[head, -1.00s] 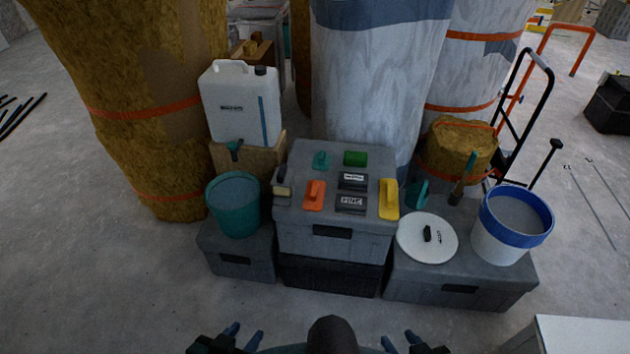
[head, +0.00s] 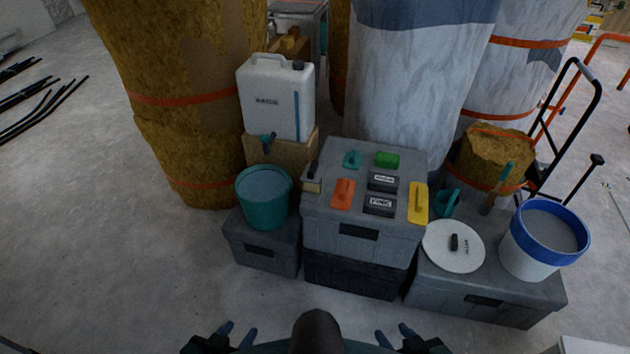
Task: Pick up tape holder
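I cannot tell for sure which thing is the tape holder. Small tools lie on top of the grey stacked box (head: 318,222): a teal one (head: 352,160), a green block (head: 387,160), an orange handled float (head: 343,193), a yellow handled float (head: 418,203) and two black labelled pieces (head: 382,181). A teal looped item (head: 447,203) stands on the lower grey box at the right. My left gripper (head: 237,334) and my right gripper (head: 392,335) are at the bottom edge, fingers apart and empty, well short of the boxes.
A teal bucket (head: 264,212) stands left of the tools, below a white canister (head: 276,100). Wrapped columns (head: 410,85) stand behind. The floor (head: 130,280) at front left is clear.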

